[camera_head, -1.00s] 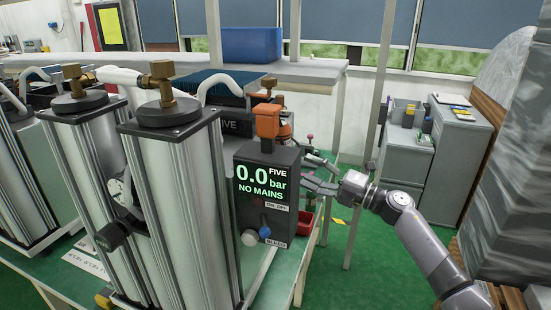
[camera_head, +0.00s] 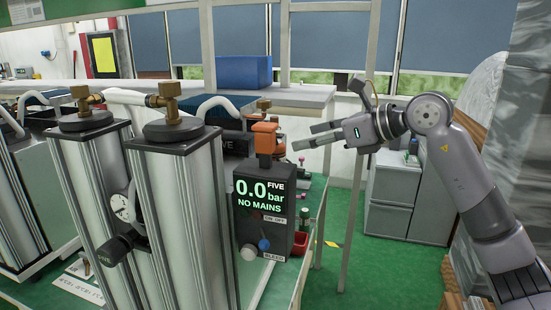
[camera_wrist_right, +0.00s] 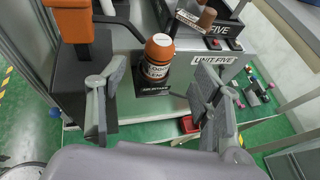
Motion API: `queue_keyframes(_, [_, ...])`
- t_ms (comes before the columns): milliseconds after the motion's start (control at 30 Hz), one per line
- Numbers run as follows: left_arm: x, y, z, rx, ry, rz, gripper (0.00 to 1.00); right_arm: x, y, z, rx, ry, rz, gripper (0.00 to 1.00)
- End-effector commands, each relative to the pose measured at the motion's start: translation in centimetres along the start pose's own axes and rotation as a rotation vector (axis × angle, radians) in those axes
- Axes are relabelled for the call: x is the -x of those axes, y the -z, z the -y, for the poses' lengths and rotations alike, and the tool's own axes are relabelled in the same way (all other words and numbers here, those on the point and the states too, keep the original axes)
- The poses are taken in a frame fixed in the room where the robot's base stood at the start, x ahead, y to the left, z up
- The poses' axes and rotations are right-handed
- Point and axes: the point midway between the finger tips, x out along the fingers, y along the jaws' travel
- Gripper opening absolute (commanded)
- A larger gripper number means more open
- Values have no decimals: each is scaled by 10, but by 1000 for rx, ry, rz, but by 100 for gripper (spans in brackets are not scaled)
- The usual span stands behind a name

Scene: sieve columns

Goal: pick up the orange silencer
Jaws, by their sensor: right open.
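The orange silencer (camera_wrist_right: 158,55) is an upright orange cylinder with a pale printed label band. In the right wrist view it stands on a small black labelled base. In the head view it shows only in part (camera_head: 279,147), behind the control box. My right gripper (camera_head: 305,136) is open and empty, to the right of the silencer and pointing left. In the wrist view its two fingers appear on either side of the silencer, apart from it. My left gripper is not in view.
A black control box (camera_head: 262,215) reading "0.0 bar NO MAINS" carries an orange block (camera_head: 265,137) on top, close to the silencer. Tall metal columns (camera_head: 185,215) stand to the left. A red tray (camera_wrist_right: 188,124) lies nearby. A thin upright post stands right of the bench.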

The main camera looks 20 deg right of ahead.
Motion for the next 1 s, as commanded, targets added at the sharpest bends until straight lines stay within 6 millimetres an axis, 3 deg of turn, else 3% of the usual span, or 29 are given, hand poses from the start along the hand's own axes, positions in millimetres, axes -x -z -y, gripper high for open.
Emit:
queue_keyframes(200, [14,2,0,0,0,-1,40,-38,-2,0,-3,-3,0,60])
queue_keyframes(467, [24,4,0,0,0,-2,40,-56,-4,0,-3,-4,1,60])
queue_keyframes(700, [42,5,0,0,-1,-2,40,-91,-6,1,-4,-4,1,60])
queue_keyframes(1000, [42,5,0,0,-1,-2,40,-99,-3,2,-1,0,1,60])
